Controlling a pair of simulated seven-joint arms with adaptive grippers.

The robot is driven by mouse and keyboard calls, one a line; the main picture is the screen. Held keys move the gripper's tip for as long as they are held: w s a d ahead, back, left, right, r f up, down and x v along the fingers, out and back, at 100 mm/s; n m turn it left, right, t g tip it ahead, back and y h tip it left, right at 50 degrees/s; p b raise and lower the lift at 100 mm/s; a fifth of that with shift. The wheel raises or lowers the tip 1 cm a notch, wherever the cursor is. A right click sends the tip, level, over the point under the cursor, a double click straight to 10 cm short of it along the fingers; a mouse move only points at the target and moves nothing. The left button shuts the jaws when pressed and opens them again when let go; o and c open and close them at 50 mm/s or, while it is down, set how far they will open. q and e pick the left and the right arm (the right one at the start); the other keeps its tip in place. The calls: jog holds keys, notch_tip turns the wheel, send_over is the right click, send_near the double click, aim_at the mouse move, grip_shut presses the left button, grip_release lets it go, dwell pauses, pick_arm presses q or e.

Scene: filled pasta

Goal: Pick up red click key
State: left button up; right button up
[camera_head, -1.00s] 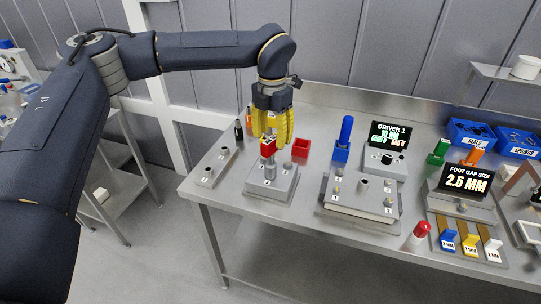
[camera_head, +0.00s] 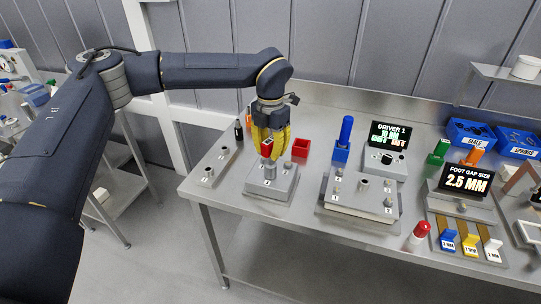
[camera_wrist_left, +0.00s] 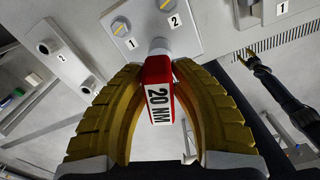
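The red click key (camera_head: 266,148) stands upright on a grey stand (camera_head: 283,182) at the left of the table. In the left wrist view the red click key (camera_wrist_left: 160,90) shows a white "20 NM" label. My left gripper (camera_head: 270,150) reaches down from above with its yellow fingers around the key. In the left wrist view the left gripper's (camera_wrist_left: 161,72) fingertips close in against both sides of the key. The key's lower end is partly hidden by its head. My right gripper (camera_wrist_left: 254,60) seems to show small at the right of the left wrist view.
A blue holder with a blue-handled tool (camera_head: 343,140) is farther right. A grey strip with numbered posts (camera_head: 216,167) lies to the left. A grey plate fixture (camera_head: 360,205) lies to the right.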

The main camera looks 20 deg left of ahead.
pick_arm(q)
grip_shut()
jog(key=shift+r, duration=0.1)
notch_tip(320, 180, up, 20)
dwell(0.8)
jog(key=shift+n, duration=0.6)
jog(key=f, duration=1.2)
jog(key=shift+s+a+f, duration=0.1)
jog(key=shift+s+f, duration=0.25)
jog(key=shift+f, duration=0.05)
jog(key=shift+w+n, duration=0.35)
jog(key=shift+n, duration=0.25)
